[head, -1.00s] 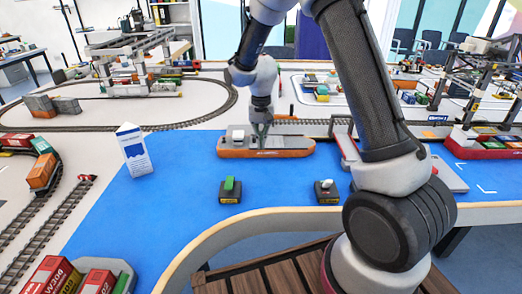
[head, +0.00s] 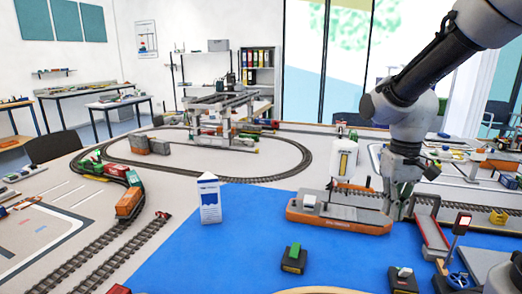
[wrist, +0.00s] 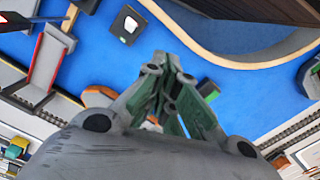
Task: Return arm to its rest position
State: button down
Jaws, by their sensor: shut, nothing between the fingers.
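My arm reaches in from the upper right in the head view. My gripper (head: 397,211) points down beside the right end of the orange and grey ship (head: 338,213) on the blue table area; I cannot tell whether it touches it. In the wrist view my gripper (wrist: 168,95) has its fingers drawn together, with nothing between them. The gripper hides most of the ship there; only orange bits (wrist: 98,96) show.
Two small dark boxes, one with a green top (head: 293,258) and one with a white top (head: 402,278), stand in front. A white sign (head: 208,200) stands left. A grey and red ramp (head: 432,238) and a signal post (head: 458,232) are to the right. Open blue surface lies between.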

jog(key=s+d+r+m+t, duration=0.1)
jog(key=s+d+r+t, duration=0.3)
jog(key=s+r, duration=0.5)
jog(key=s+t, duration=0.1)
jog(key=s, duration=0.1)
jog(key=shift+s+d, duration=0.35)
dwell(0.5)
